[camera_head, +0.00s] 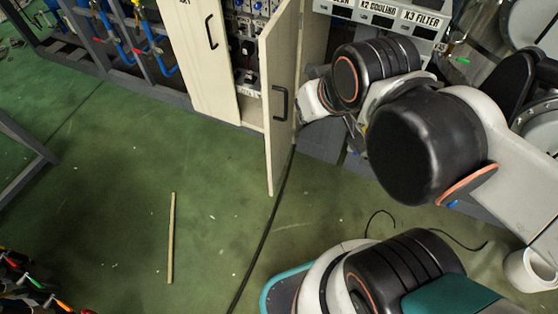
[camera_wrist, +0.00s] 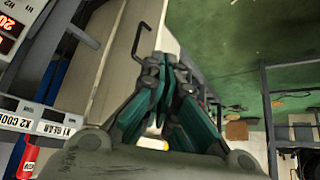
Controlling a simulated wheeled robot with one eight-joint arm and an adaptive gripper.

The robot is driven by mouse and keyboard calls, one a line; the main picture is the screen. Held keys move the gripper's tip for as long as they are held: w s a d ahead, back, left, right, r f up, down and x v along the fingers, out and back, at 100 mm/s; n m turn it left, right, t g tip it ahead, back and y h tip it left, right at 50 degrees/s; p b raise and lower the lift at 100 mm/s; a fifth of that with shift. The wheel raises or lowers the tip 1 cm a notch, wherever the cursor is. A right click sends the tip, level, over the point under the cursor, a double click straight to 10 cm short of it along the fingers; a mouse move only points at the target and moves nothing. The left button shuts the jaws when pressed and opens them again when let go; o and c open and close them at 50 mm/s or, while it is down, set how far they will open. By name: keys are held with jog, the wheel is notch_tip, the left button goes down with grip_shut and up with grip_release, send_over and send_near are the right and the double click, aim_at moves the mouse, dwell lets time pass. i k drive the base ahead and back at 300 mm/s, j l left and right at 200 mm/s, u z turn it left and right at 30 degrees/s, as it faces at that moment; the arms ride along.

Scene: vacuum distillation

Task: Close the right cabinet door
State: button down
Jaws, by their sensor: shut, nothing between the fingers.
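The right cabinet door (camera_head: 273,145) is a tall cream panel in the head view. It stands open, swung out from the cabinet, with its black bar handle (camera_head: 280,103) on the face towards my arm. The left door (camera_head: 188,45) lies across the cabinet front. In the head view my arm is just right of the open door; my fingertips are hidden there. In the wrist view my gripper (camera_wrist: 166,64) has its fingertips together and empty. They are beside a cream panel (camera_wrist: 112,62) with a black handle (camera_wrist: 140,38); contact cannot be told.
Shelves with dark fittings (camera_head: 248,50) show inside the cabinet. A labelled panel (camera_head: 385,14) stands right of it. Green floor in front is mostly clear, with a thin stick (camera_head: 171,238) and a black cable (camera_head: 262,240). Blue pipework (camera_head: 120,40) is at upper left.

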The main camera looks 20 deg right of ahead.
aim_at(278, 43)
jog(key=k+j+z, duration=0.15)
jog(key=z, duration=0.25)
jog(key=k+z, duration=0.75)
jog(key=z, duration=0.2)
jog(key=i, duration=0.05)
